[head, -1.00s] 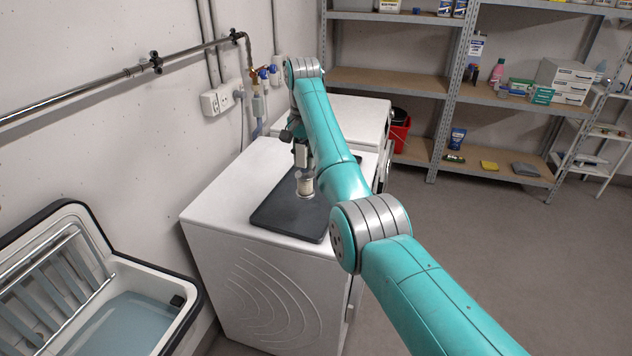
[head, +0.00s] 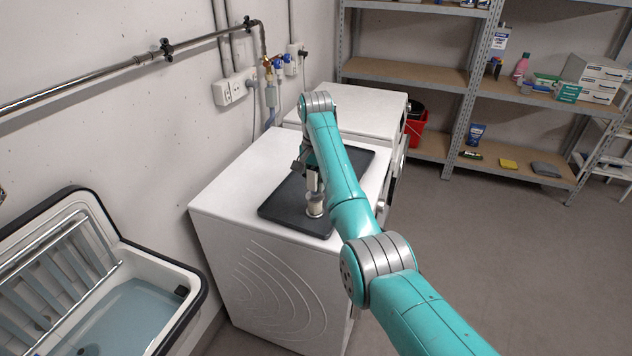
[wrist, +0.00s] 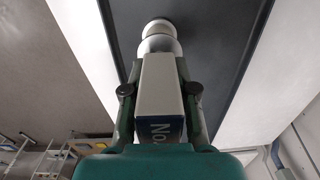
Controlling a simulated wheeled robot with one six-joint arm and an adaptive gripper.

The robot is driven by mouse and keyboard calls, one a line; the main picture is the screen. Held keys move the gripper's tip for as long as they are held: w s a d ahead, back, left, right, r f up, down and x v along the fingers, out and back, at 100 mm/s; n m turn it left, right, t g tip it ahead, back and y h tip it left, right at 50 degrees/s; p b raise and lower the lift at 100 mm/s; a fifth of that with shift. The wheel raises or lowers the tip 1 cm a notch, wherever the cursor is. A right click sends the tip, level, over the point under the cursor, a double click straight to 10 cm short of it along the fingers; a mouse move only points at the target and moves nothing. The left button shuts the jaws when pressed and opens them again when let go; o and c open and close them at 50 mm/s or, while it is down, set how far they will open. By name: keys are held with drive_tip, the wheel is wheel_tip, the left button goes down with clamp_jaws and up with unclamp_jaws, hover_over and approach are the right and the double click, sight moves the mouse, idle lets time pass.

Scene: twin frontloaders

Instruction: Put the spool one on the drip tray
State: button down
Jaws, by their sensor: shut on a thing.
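The spool (head: 315,205) is a small pale reel with a whitish flange. It is at the front part of the dark drip tray (head: 275,209), which lies on top of the near white machine. My gripper (head: 314,190) points down and is shut on the spool from above. In the wrist view the spool (wrist: 158,40) sits between the fingertips of my gripper (wrist: 159,58), over the dark tray (wrist: 205,30). I cannot tell whether the spool's bottom touches the tray. My arm hides part of the tray's right side.
The near white machine (head: 230,185) has bare top left of the tray. A second white machine (head: 345,108) stands behind it. A utility sink (head: 195,285) with water is at the left. Wall pipes and taps (head: 272,65) are behind. Shelves (head: 400,72) stand at the back right.

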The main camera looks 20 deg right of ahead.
drive_tip(key=c, duration=0.9)
unclamp_jaws()
drive_tip(key=shift+f, duration=0.1)
